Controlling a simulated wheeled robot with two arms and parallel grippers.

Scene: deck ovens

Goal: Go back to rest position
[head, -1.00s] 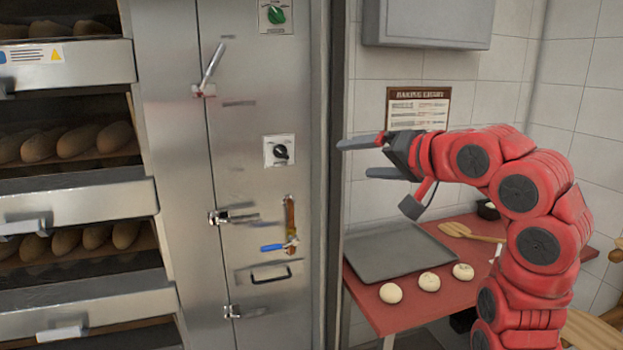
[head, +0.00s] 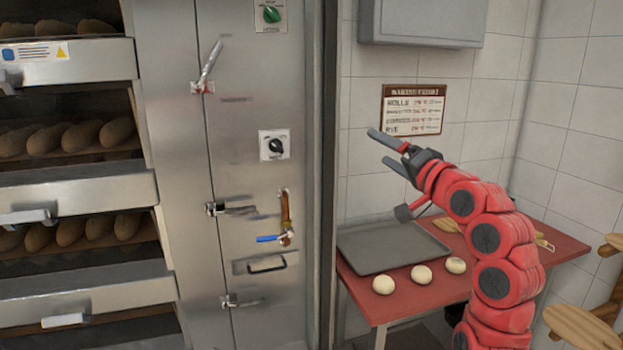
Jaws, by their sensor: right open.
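My right gripper (head: 387,156) is open and empty, its two fingers pointing left and apart. It hangs in the air above the grey tray on the red table, to the right of the metal cabinet, and touches nothing. My red right arm rises from the lower right of the head view. My left gripper is not in view.
The metal cabinet (head: 245,185) has a blue-handled valve (head: 270,239) and latches. A deck oven with bread loaves (head: 85,138) stands at left. The red table (head: 400,307) holds a grey tray (head: 390,247) and three dough balls (head: 422,274). Wooden boards (head: 585,330) are at right.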

